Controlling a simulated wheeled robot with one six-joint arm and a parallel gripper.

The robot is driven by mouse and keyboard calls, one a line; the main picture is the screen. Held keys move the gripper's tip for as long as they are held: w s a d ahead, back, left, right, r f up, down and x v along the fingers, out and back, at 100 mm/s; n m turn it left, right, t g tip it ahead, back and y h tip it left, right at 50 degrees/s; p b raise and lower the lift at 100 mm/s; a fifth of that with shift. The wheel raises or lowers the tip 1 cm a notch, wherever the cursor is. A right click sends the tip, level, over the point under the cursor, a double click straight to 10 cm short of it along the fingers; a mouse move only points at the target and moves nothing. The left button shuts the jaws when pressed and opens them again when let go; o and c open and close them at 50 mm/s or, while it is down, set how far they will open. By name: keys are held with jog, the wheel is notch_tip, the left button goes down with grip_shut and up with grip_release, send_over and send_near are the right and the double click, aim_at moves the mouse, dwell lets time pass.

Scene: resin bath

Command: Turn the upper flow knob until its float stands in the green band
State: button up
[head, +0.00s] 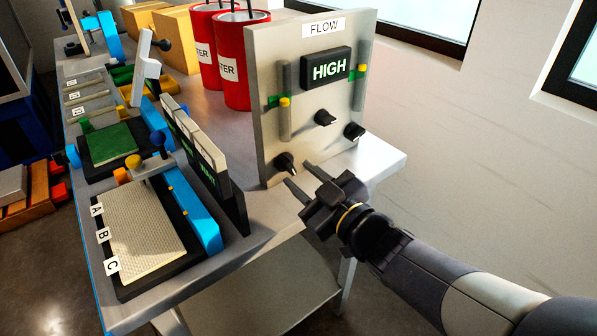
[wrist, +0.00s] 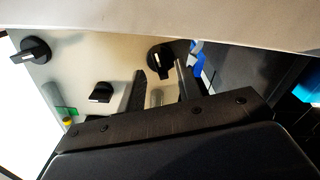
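The grey FLOW panel (head: 325,85) stands upright at the table's right end. Its display (head: 328,67) reads HIGH. The upper knob (head: 325,118), black, sits mid-panel above two lower ones; it also shows in the wrist view (wrist: 101,92). The left tube's yellow float (head: 285,101) is beside a green band (head: 274,101). The right tube's float (head: 361,68) is close to its green band (head: 356,74). My gripper (head: 303,177) is open and empty, low before the panel. Its fingers point toward the lower left knob (head: 286,162), which appears between them in the wrist view (wrist: 160,58); contact is unclear.
The lower right knob (head: 354,131) is near the panel's right edge. Left of the panel stand a dark board (head: 236,205) with lit signs and a blue-edged fixture (head: 190,205). Red cans (head: 235,90) stand behind. Open space lies right of the table.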

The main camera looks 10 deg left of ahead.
jog(key=p+v, duration=0.1)
jog(key=v, duration=0.7)
jog(key=shift+s+d+p, duration=0.3)
jog(key=shift+p, duration=0.05)
jog(key=shift+a, duration=0.1)
jog(key=b+x, duration=0.2)
jog(key=x, duration=0.8)
jog(key=shift+w+a, duration=0.25)
jog(key=shift+w, duration=0.1)
